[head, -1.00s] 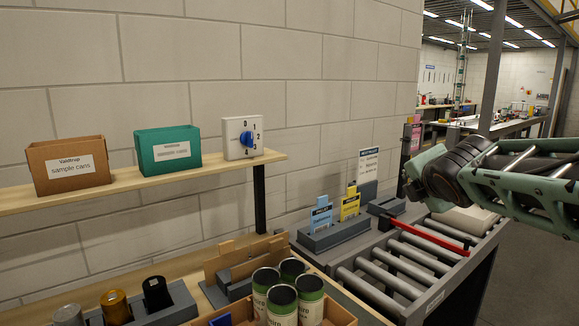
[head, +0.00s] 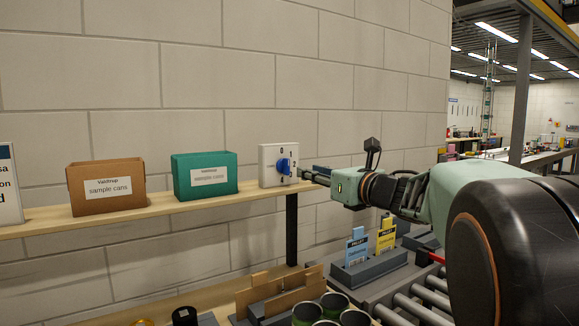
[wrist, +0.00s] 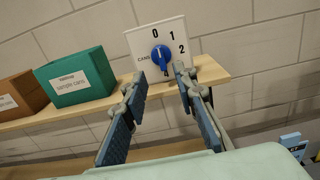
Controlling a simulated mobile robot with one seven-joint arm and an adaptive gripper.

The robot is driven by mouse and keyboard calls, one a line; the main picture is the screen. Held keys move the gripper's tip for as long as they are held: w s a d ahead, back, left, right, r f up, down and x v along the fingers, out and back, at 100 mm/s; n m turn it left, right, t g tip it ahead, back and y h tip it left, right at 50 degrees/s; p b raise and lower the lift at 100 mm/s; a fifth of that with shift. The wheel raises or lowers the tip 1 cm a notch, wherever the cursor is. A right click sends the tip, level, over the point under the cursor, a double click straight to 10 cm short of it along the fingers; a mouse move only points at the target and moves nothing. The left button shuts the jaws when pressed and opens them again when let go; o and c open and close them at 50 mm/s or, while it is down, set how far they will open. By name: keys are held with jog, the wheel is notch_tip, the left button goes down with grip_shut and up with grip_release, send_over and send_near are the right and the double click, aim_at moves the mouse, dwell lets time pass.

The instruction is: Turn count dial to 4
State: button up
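The count dial is a white plate (head: 266,178) with a blue knob (head: 284,166), standing at the right end of the wooden shelf. The wrist view shows the plate (wrist: 141,46) with 0, 1, 2 and part of a 4 below the blue knob (wrist: 161,54). I cannot tell for sure which number the knob points to. My gripper (head: 309,174) is just right of the dial at knob height. In the wrist view its two fingers (wrist: 162,76) are apart and empty, with the knob seen between and beyond their tips. I see no clear contact.
A green box (head: 205,177) and a brown box (head: 106,188) stand left of the dial on the shelf (head: 150,209). The block wall is close behind. Below are cans (head: 335,304), a holder with blue and yellow cards (head: 372,268) and rollers (head: 425,306).

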aim_at(288, 165)
jog(key=p+x, duration=0.1)
jog(key=x, duration=0.8)
jog(key=shift+w+a, duration=0.15)
jog(key=shift+w, duration=0.1)
grip_shut()
